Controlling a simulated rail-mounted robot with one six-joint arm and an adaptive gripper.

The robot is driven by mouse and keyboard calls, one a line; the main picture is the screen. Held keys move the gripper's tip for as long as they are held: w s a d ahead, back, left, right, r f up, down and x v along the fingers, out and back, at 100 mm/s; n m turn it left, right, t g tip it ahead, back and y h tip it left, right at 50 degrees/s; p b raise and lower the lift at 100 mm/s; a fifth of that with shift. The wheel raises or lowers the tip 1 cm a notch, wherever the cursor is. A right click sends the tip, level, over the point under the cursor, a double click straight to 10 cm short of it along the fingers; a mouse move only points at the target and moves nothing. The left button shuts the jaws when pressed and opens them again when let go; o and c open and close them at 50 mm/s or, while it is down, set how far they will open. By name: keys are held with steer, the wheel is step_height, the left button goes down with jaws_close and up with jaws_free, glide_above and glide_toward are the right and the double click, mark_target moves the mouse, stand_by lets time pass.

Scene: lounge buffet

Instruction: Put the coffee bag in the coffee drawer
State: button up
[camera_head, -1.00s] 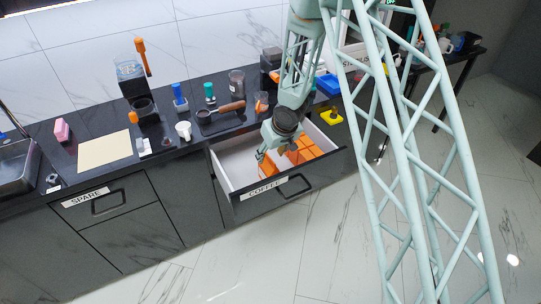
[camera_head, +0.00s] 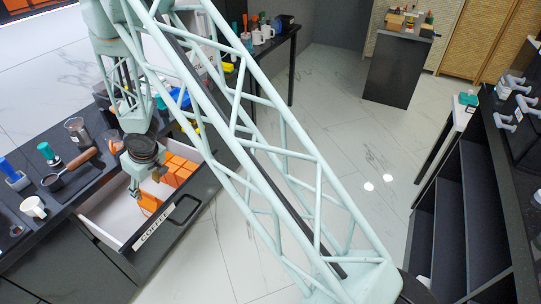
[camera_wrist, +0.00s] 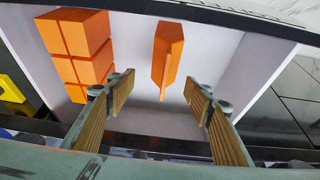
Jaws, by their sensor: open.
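The coffee drawer (camera_head: 112,234), labelled COFFEE, is pulled open, with a white interior. An orange coffee bag (camera_wrist: 168,52) is in the drawer, apart from the other orange bags; in the head view it shows near the drawer front (camera_head: 150,202). My gripper (camera_wrist: 160,100) is open over the drawer, its two fingers wide apart. In the wrist view the bag lies beyond the gap between the fingertips, touching neither finger. In the head view my gripper (camera_head: 138,185) is partly hidden by its own wrist.
Several orange bags (camera_wrist: 80,45) stand packed together in the drawer; they also show in the head view (camera_head: 180,168). A portafilter (camera_head: 72,168) and white mug (camera_head: 33,207) stand on the dark counter. Open floor (camera_head: 340,130) and a dark shelf (camera_head: 450,220) lie right.

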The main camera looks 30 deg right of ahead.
steer(key=s+d+r+m+h, duration=0.1)
steer(key=s+d+r, duration=0.3)
steer(key=r, duration=0.5)
steer(key=s+d+r+m+t+h, duration=0.1)
steer(key=d+r, duration=0.5)
steer(key=r, duration=0.3)
steer(key=s+d+r+m+h, duration=0.1)
steer(key=s+d+r, duration=0.3)
steer(key=r, duration=0.5)
steer(key=s+d+r+m, duration=0.1)
steer(key=s+d+r, duration=0.3)
steer(key=s+r, duration=0.3)
steer(key=s+d+r, duration=0.4)
steer(key=s+r, duration=0.3)
steer(key=s, duration=0.1)
steer(key=s+r+m, duration=0.1)
steer(key=s+r, duration=0.1)
steer(key=s, duration=1.3)
steer(key=s+r+g+y, duration=0.1)
steer(key=s+r, duration=0.2)
steer(key=s, duration=1.2)
steer(key=shift+s+a+r+m, duration=0.2)
steer(key=shift+s+a+m, duration=0.1)
steer(key=shift+m, duration=0.1)
steer(key=shift+w, duration=0.1)
steer(key=shift+f+b, duration=0.9)
steer(key=shift+b, duration=0.1)
